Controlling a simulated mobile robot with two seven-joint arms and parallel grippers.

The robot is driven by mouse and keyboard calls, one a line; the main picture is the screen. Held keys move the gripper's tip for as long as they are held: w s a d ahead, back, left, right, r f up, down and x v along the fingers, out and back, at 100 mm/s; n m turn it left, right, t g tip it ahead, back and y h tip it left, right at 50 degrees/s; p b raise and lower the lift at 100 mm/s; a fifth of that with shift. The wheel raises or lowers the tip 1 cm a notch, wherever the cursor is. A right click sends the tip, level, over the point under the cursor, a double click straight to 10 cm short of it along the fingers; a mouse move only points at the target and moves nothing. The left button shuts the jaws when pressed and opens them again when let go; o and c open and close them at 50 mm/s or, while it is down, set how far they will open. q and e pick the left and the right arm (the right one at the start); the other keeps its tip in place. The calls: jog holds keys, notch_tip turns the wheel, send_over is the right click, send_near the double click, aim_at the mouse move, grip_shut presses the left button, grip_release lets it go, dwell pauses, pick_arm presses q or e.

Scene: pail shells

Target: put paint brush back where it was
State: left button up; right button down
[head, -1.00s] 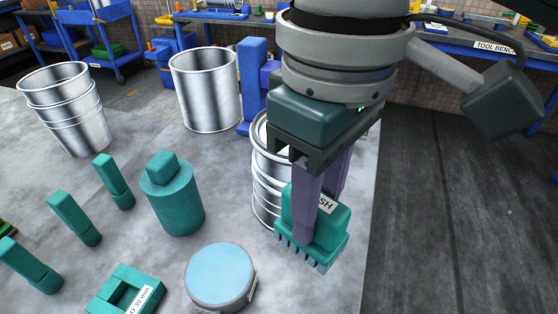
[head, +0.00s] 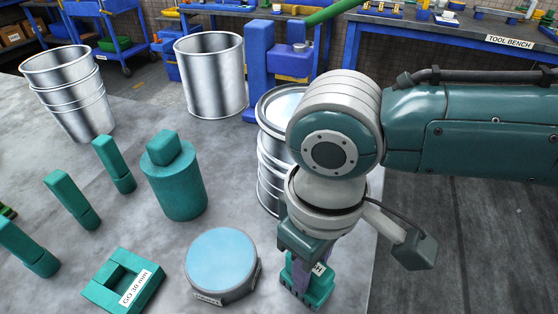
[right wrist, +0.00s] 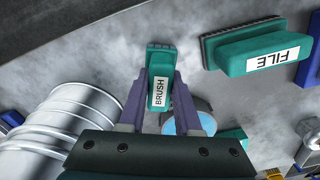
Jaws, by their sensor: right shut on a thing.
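The brush (head: 318,285) is a teal block with a white label and bristles. My right gripper (head: 299,280) is shut on it near the table's front right, in front of the tall ribbed pail (head: 268,170). In the right wrist view, the brush (right wrist: 160,62) sits between the purple fingers (right wrist: 160,85), its label reading BRUSH. Whether its bristles touch the table cannot be told. My left gripper is out of view.
A blue-topped round pad (head: 222,262) and a teal gauge block (head: 122,282) lie to the left. A teal file (right wrist: 262,50) lies beside the brush in the right wrist view. Several teal pieces and silver pails (head: 212,75) stand farther left and back.

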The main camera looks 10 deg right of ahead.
jog(key=shift+f, duration=0.15)
jog(key=c, duration=0.6)
grip_release()
jog(key=shift+r, duration=0.55)
notch_tip(320, 180, up, 11)
jog(key=p, duration=0.2)
jog(key=s+a+t+y, duration=0.2)
jog(key=s+a+y, duration=0.2)
jog(key=s+a, duration=0.15)
jog(key=s+d+f+m+h, duration=0.1)
jog(key=s+d+m+h, duration=0.1)
jog(key=d, duration=0.5)
jog(key=s+d+f+m+t+h, duration=0.1)
jog(key=s+d+m, duration=0.1)
jog(key=s+d, duration=0.2)
jog(key=d, duration=0.3)
jog(key=shift+s+d+f+m+t+h, duration=0.25)
jog(key=shift+d+m+t+h, duration=0.05)
jog(key=shift+d+m+h, duration=0.1)
notch_tip(320, 180, up, 41)
jog(key=p, duration=4.1)
